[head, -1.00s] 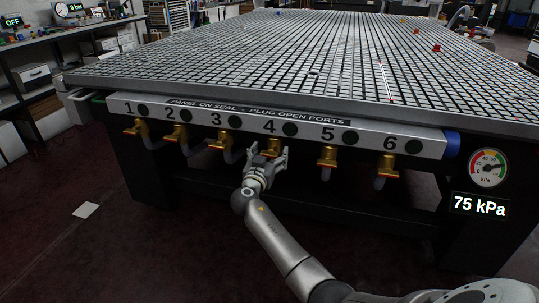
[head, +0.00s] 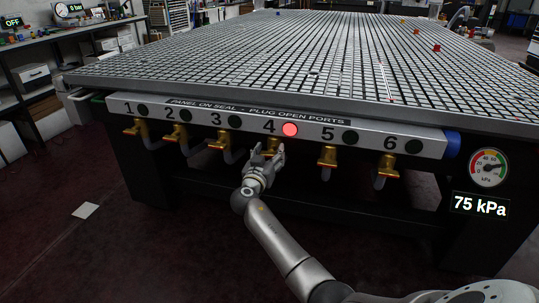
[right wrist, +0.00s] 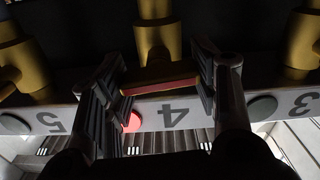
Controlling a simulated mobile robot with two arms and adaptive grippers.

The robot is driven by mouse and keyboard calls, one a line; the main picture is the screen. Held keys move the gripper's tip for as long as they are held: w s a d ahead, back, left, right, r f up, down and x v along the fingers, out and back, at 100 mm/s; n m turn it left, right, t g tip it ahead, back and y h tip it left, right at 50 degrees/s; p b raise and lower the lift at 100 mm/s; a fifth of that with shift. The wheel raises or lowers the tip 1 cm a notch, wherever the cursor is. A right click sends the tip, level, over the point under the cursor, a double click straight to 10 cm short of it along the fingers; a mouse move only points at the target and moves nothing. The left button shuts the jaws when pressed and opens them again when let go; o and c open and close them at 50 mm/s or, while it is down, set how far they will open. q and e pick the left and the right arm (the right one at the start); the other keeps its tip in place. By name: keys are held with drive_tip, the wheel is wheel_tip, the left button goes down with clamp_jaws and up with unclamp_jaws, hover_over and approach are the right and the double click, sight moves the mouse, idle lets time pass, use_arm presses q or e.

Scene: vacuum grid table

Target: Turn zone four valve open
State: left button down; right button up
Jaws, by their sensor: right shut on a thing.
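The zone four valve is brass with a red-edged lever (right wrist: 160,78) and sits under the number 4 on the front panel (head: 104,104). In the head view its brass body (head: 271,145) is partly hidden by my right gripper (head: 269,157). The right wrist view shows my right gripper (right wrist: 160,85) with one finger on each side of the lever, shut on it. The lamp (head: 290,130) beside the 4 is lit red, and it also shows in the right wrist view (right wrist: 132,122). My left gripper is not in view.
Brass valves for zones 3 (head: 219,144) and 5 (head: 327,157) flank this one. Their lamps are dark. The grid table (head: 250,65) overhangs the panel. The gauge (head: 487,168) at right has a 75 kPa readout (head: 480,205).

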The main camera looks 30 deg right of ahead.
drive_tip(key=shift+n, duration=0.7)
drive_tip(key=shift+a+n, duration=0.1)
drive_tip(key=shift+n, duration=0.9)
drive_tip(key=shift+w+n, duration=0.1)
drive_tip(key=shift+n, duration=1.7)
drive_tip(key=n+p, duration=0.1)
drive_tip(key=n, duration=0.3)
drive_tip(key=n+p, duration=0.2)
drive_tip(key=n, duration=0.2)
drive_tip(key=shift+a+f, duration=0.1)
drive_tip(key=shift+f, duration=0.05)
drive_tip(key=shift+n, duration=0.4)
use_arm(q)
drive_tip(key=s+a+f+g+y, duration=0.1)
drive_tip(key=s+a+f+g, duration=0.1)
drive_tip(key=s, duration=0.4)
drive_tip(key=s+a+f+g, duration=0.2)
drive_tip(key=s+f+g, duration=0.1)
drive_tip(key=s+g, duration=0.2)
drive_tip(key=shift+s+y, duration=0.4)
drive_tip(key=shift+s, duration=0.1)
use_arm(e)
drive_tip(key=shift+n, duration=0.3)
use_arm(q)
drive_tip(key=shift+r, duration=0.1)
use_arm(e)
drive_tip(key=shift+f+n, duration=0.1)
drive_tip(key=shift+n, duration=0.2)
